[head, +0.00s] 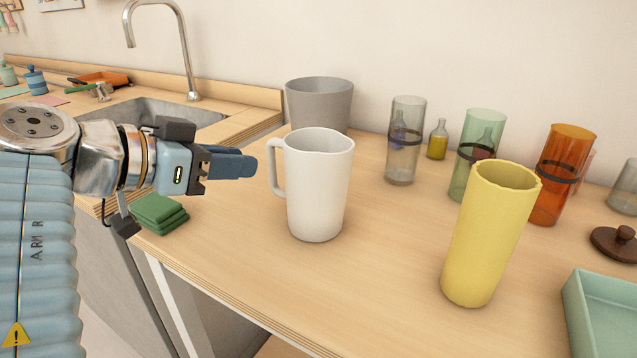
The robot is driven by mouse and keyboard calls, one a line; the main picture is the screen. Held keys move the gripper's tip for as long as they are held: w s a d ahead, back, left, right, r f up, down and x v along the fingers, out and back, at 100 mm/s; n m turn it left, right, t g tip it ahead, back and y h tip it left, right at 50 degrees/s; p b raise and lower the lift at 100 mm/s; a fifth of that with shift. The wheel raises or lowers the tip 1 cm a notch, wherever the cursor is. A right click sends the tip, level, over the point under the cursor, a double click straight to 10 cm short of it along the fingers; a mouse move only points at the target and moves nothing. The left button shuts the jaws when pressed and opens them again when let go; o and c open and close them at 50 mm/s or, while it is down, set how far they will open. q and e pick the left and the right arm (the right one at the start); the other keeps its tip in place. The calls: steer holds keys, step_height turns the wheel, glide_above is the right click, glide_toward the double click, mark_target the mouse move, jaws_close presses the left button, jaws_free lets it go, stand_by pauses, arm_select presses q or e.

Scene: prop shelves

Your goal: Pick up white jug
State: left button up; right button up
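The white jug (318,190) stands upright on the wooden counter, near the middle of the head view. Its handle (275,172) is on its left side, facing my gripper. My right gripper (246,165), on the arm marked "ARM R", reaches in from the left edge. Its blue fingers point right at the handle, with a small gap in the picture and no visible contact. The fingers overlap from this side, so their opening is hidden. I see nothing held in them. My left gripper is not in view.
A grey pot (318,103) stands close behind the jug. A yellow vase (488,235) stands to its right, before several glass cylinders. Counter space in front of the jug is clear.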

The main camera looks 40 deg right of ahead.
steer(key=x, duration=0.9)
steer(key=shift+w+d+f, duration=0.2)
steer(key=shift+w+f, duration=0.05)
jaws_close()
